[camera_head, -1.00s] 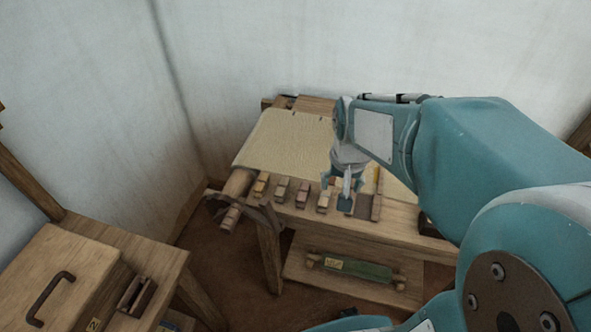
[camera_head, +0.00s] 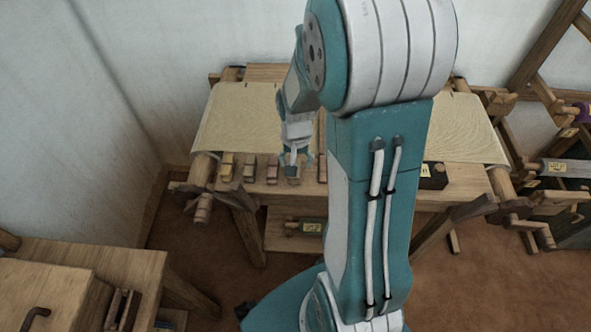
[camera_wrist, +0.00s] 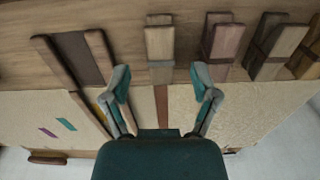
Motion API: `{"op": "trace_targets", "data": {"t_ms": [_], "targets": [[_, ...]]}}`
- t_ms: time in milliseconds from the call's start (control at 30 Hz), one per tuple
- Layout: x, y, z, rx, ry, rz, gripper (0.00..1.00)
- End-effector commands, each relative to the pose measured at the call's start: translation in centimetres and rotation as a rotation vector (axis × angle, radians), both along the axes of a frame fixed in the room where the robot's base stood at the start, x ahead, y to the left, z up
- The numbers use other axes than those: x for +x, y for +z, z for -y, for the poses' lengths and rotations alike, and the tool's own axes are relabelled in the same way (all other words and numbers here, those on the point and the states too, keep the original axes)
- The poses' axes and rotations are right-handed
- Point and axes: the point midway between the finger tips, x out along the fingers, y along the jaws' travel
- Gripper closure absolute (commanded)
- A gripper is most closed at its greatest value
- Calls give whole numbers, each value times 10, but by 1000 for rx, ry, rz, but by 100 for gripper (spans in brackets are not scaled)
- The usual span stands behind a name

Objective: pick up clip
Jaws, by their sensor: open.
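Several small wooden clips stand in a row along the loom's front beam. In the wrist view a pale clip (camera_wrist: 160,40) lies straight ahead between my fingertips' lines. A pinkish clip (camera_wrist: 222,42) and a greyer clip (camera_wrist: 275,50) are to its right. My gripper (camera_wrist: 160,78) is open and empty, its two teal fingers spread wide, and stops short of the pale clip. In the head view my gripper (camera_head: 292,156) hangs over the right part of the row, partly covering the clip below it. Another clip (camera_head: 226,165) at the row's left end is clear.
Cream cloth (camera_head: 238,118) covers the loom behind the row. A dark, wood-framed piece (camera_wrist: 72,58) lies left of the pale clip in the wrist view. A wooden bench (camera_head: 75,262) stands at lower left, and a rack with spools (camera_head: 568,168) at right.

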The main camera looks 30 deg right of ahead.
Motion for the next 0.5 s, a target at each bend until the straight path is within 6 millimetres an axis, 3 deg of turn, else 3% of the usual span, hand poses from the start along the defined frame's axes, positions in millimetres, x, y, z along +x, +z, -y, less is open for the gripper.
{"op": "trace_targets", "data": {"t_ms": [200, 500], "targets": [[2, -30, 1, 1, 0, -3, 23], [2, -35, 1, 0, 0, 0, 23]]}}
